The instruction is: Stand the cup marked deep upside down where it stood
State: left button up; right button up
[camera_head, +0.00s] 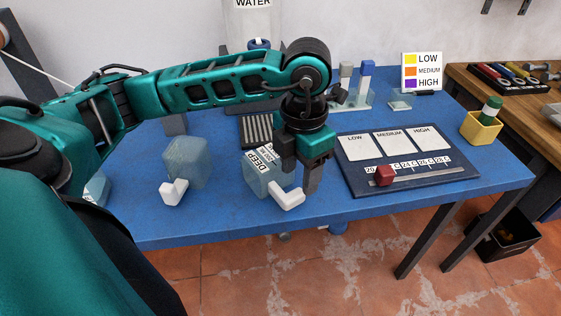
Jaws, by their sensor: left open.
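The cup marked deep (256,184) is a pale translucent blue block-like cup near the front middle of the blue table. Its white label reads DEEP sideways, and a white handle (288,197) sticks out toward the front right. My left gripper (299,178) points down at the cup's right side, open, with its fingers apart. It hides part of the cup, and I cannot tell whether a finger touches it. I cannot tell which way up the cup is. My right gripper is not in view.
A similar cup (186,160) with a white handle stands to the left; another pale piece (97,188) is partly hidden by my arm. A dark board (350,179) with LOW, MEDIUM, HIGH panels and a red slider (385,175) lies right. A striped grille (256,131) lies behind.

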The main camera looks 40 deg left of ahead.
aim_at(299, 191)
pick_arm(q)
jog(key=shift+s+d+f, duration=0.1)
jog(key=shift+f, duration=3.5)
jog(key=shift+c, duration=0.4)
grip_shut()
